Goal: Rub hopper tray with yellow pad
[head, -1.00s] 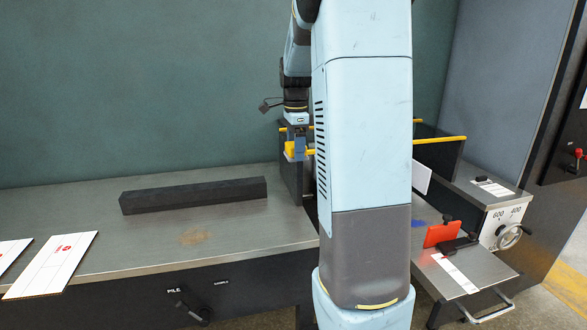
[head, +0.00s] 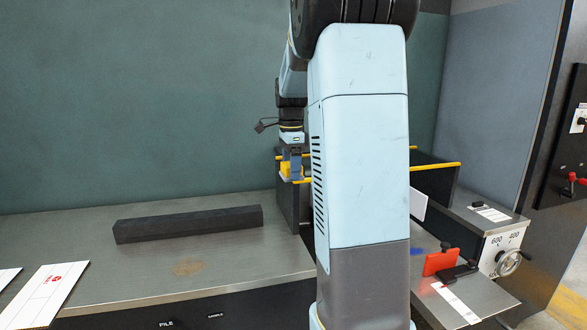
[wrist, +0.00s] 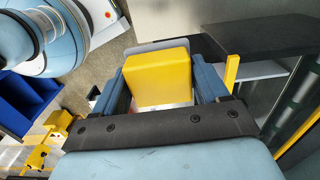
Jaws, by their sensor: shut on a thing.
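My gripper (head: 291,168) is shut on the yellow pad (wrist: 158,76). In the wrist view the pad sits between the two blue fingers, with a grey edge along its far side. In the head view the pad (head: 286,170) hangs beside the left dark wall of a bin with yellow rails (head: 436,167). This bin may be the hopper tray; I cannot tell for sure. My arm hides its middle, and whether the pad touches it is unclear.
A long black bar (head: 188,224) lies on the steel table (head: 120,280), behind a brown smudge (head: 188,268). White printed sheets (head: 48,292) lie at the left. A red block (head: 440,262) and a handwheel (head: 509,262) are at the right.

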